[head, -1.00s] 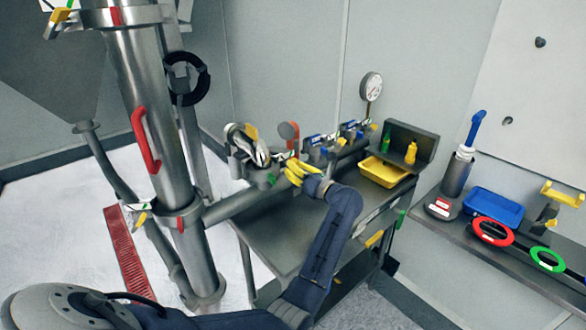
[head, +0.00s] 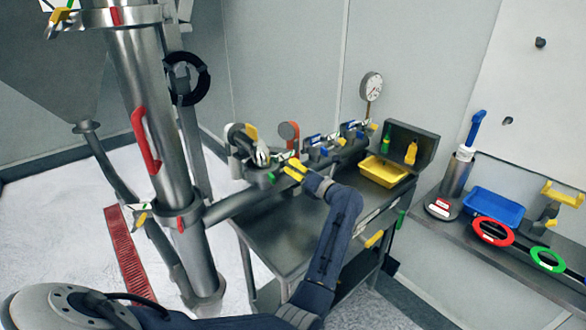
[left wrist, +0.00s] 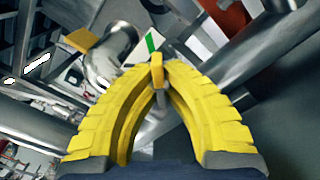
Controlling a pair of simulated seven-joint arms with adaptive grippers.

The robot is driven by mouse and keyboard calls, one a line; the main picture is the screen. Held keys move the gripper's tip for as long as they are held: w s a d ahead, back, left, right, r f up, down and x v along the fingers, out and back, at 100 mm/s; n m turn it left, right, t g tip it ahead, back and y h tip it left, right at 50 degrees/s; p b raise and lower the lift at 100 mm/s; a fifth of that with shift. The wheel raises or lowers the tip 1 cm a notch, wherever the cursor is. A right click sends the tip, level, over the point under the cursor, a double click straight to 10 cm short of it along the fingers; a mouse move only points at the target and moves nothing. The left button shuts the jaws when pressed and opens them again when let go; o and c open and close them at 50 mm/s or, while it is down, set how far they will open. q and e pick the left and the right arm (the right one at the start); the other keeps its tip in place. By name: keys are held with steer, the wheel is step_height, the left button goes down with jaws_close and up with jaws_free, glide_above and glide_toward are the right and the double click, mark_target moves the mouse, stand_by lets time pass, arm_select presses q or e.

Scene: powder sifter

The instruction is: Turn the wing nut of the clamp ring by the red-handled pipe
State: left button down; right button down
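My left gripper (head: 295,170) has yellow fingers and is at the pipework on the steel table, below an upright red-orange handle (head: 289,131). In the left wrist view the fingertips (left wrist: 157,80) converge on a small orange-yellow wing nut (left wrist: 157,68), one on each side of it. A green and white mark (left wrist: 152,42) shows just behind the wing nut. The clamp ring is mostly hidden by the fingers and cannot be made out clearly. A red part (left wrist: 228,22) lies beyond, at the top right. My right gripper is not in view.
A thick vertical pipe (head: 170,160) with a red grip (head: 145,140) stands left of the table (head: 285,235). A steel elbow (left wrist: 108,62) is close left of the fingertips. Blue-marked fittings (head: 316,147) and a yellow tray (head: 383,172) are to the right.

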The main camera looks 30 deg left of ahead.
arm_select(q)
steer(key=c, duration=1.5)
jaws_free()
steer(key=shift+c, duration=0.2)
step_height(320, 180, up, 10)
